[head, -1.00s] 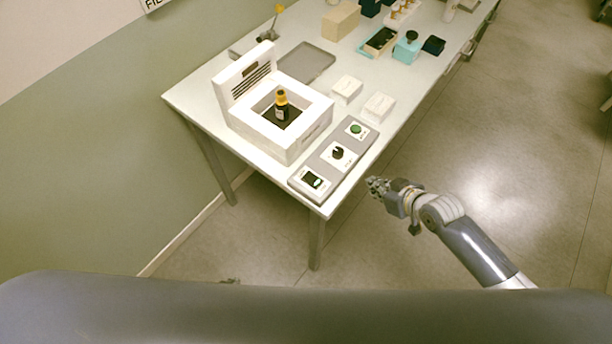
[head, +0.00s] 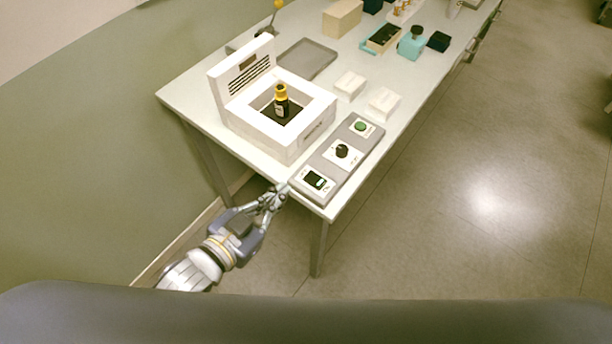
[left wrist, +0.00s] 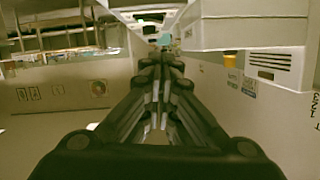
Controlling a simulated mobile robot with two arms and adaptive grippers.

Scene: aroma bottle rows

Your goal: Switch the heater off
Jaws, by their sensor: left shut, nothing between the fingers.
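The heater is a white open-topped box (head: 287,149) with a raised vented lid (head: 243,78). A dark bottle with a yellow cap (head: 281,101) stands inside it. A grey control panel (head: 329,167) lies along the table's front edge, with a switch plate (head: 315,181) at its near end, a black knob (head: 342,151) in the middle and a green button (head: 361,127) at the far end. My left gripper (head: 277,194) is shut and empty, just left of the switch plate by the table edge. Its closed fingers (left wrist: 160,75) fill the middle of the left wrist view. My right gripper is out of view.
Two small white blocks (head: 350,84) (head: 384,103) sit behind the panel. A grey tray (head: 307,58) lies behind the heater. The floor right of the table is clear.

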